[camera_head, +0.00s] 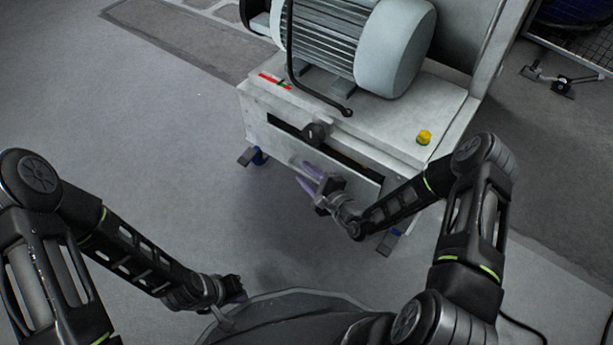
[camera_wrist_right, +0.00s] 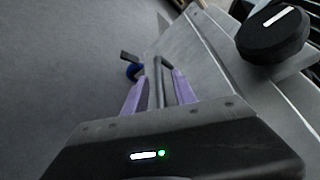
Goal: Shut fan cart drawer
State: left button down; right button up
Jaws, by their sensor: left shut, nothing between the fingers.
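The grey fan cart (camera_head: 400,128) stands at the top centre of the head view. Its drawer front (camera_head: 262,128) sits forward of the cart body, with a dark gap behind its top edge, so the drawer is slightly open. My right gripper (camera_head: 306,177) is at the drawer front, fingers apart. In the right wrist view, the purple fingertips (camera_wrist_right: 158,88) lie on either side of the drawer's grey bar handle (camera_wrist_right: 158,72), with a narrow gap visible on each side. My left gripper (camera_head: 238,290) is shut and empty, low over the floor, away from the cart.
A black knob (camera_head: 316,131) juts out above the drawer front and shows large in the right wrist view (camera_wrist_right: 272,30). A grey motor (camera_head: 365,40) and a yellow button (camera_head: 424,137) are on the cart top. The floor to the left is clear.

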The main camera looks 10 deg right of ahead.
grip_shut()
dwell(0.4)
dwell(1.1)
